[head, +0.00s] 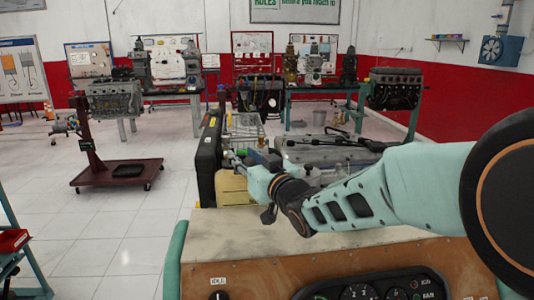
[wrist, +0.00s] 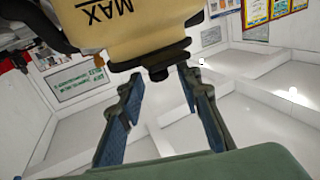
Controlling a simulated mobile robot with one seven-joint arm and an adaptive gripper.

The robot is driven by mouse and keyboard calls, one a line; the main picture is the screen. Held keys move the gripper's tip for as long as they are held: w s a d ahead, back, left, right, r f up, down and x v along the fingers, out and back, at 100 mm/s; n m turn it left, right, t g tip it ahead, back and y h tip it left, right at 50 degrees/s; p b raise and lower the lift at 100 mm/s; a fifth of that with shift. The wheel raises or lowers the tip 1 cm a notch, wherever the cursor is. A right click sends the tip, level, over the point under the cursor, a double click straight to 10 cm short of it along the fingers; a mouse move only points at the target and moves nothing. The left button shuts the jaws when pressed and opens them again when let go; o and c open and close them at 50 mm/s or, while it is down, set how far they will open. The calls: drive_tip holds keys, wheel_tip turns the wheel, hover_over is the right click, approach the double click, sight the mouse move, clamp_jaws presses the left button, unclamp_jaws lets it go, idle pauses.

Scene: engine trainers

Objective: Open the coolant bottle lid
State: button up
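The coolant bottle is a tan container marked MAX; it fills the top middle of the wrist view (wrist: 125,22), and part of it seems to show in the head view (head: 236,190). Its dark lid (wrist: 152,58) points down in the wrist view, with a small nub at its end. My gripper (wrist: 160,80) is open, its two blue-padded fingers apart with a clear gap between them. The lid lies near the fingertips, about between them in the picture; I see no contact. In the head view my gripper (head: 236,160) is beside the bottle, and the lid cannot be made out.
A black upright panel (head: 208,155) stands just left of the bottle. A grey engine part (head: 320,150) lies behind my arm. A wooden-topped console with gauges (head: 300,245) is in front. A red wheeled stand (head: 115,172) is at left, with open tiled floor around it.

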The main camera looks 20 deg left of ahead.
drive_tip(key=shift+x, duration=1.05)
clamp_jaws()
